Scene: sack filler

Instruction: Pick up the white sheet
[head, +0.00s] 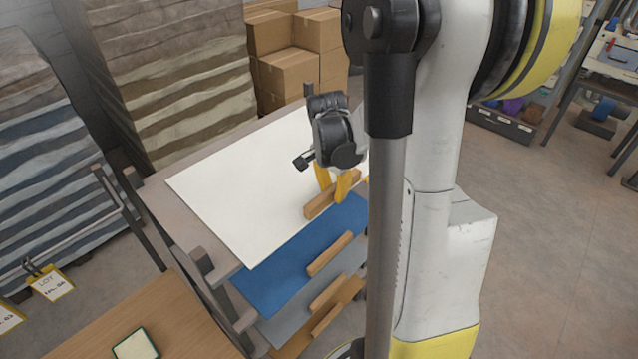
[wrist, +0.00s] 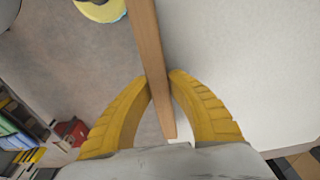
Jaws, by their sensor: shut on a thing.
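The white sheet (head: 245,185) lies flat on top of a rack, with a wooden strip (head: 320,203) along its front edge. In the wrist view the white sheet (wrist: 240,60) fills the right side, with the wooden strip (wrist: 150,50) running down its edge. My gripper (head: 334,194) has yellow fingers and points down at the strip. In the wrist view my gripper (wrist: 160,85) has a finger on each side of the strip, shut on it. Part of the sheet is hidden behind my arm.
Below are a blue sheet (head: 300,258), a grey sheet (head: 295,312) and a brown sheet (head: 300,340), each with a wooden strip. Cardboard boxes (head: 290,72) and tall sack stacks (head: 165,80) stand behind. A wooden table (head: 150,315) is front left. Open floor lies right.

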